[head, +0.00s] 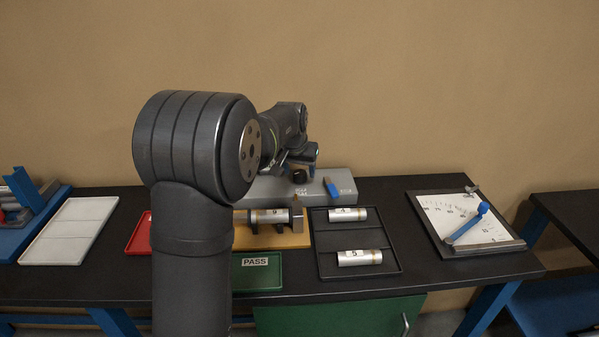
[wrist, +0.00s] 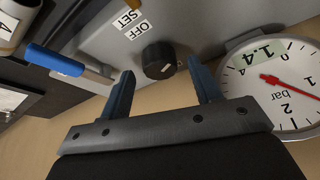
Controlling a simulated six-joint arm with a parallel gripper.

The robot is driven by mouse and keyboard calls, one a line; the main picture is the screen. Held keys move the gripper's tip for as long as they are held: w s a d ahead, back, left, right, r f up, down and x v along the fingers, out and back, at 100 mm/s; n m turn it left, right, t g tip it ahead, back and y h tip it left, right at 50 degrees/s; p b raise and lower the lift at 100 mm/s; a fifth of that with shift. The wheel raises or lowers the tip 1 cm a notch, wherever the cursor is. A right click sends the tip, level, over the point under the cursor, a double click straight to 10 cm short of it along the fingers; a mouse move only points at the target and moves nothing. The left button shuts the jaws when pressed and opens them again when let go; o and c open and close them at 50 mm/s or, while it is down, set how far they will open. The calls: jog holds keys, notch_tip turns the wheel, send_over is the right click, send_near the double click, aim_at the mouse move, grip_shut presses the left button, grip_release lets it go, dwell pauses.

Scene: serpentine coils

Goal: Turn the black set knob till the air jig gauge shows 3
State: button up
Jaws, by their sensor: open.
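The black set knob (wrist: 159,61) is on the face of the grey air jig box, under the labels OFF and SET. It also shows as a small dark knob in the head view (head: 299,176). The round white gauge (wrist: 276,78) at the right of the wrist view has a red needle, and its digital window reads 1.4; its unit is bar. My gripper (wrist: 164,84) is open, its two blue fingers on either side of the knob in the picture. I cannot tell if they touch it. My arm hides the gauge in the head view.
Metal cylinders sit on a wooden stand (head: 290,240) and in a black tray (head: 335,243). A green PASS tray (head: 258,285), a red tray (head: 139,240) and an angled scale board (head: 430,222) stand on the bench.

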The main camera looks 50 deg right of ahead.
jog(key=shift+x, duration=0.75)
jog(key=c, duration=1)
jog(key=shift+m+g, duration=0.6)
jog(key=shift+m, duration=0.9)
jog(key=o, duration=1)
jog(key=shift+h, duration=0.3)
